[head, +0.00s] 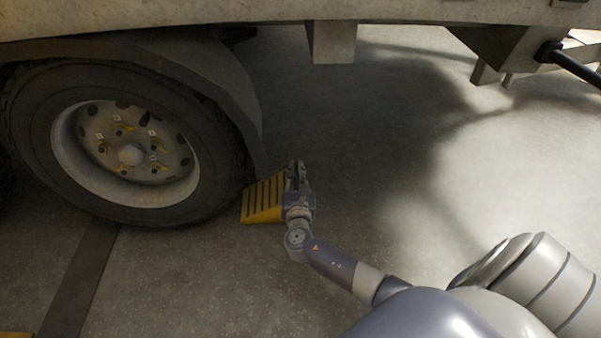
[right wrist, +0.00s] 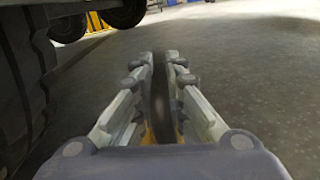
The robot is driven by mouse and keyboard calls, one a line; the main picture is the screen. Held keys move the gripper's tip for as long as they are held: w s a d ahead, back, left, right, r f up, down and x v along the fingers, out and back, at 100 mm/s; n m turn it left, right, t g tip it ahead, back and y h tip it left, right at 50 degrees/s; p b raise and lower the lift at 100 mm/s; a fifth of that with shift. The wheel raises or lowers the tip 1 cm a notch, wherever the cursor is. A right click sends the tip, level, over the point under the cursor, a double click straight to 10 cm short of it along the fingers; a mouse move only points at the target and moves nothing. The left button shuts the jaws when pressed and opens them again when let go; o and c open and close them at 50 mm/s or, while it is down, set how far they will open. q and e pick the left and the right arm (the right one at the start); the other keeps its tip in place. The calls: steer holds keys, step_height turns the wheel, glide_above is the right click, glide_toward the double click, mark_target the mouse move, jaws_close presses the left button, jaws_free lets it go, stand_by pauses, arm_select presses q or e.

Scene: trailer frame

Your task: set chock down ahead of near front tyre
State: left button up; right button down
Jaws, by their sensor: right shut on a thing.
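The near front tyre (head: 218,165) stands on the floor at the left of the head view, under a dark mudguard. Its tread fills the left edge of the right wrist view (right wrist: 22,95). The yellow chock (head: 262,201) with dark stripes is just right of the tyre's lower edge, at or close to floor level. I cannot tell whether it touches the tyre or the floor. My right gripper (head: 296,173) is shut on the chock's right end. In the right wrist view, its fingers (right wrist: 163,62) close around a dark part, with yellow showing below. My left gripper is not in view.
The trailer frame (head: 420,12) runs across the top, with a bracket (head: 333,42) hanging from it. More tyres (right wrist: 122,12) show farther back in the right wrist view. The concrete floor (head: 430,170) right of the chock is clear. A dark strip (head: 80,280) crosses the floor.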

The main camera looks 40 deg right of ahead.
steer(key=shift+r, duration=0.1)
steer(key=c, duration=1.7)
jaws_free()
steer(key=shift+o, duration=0.2)
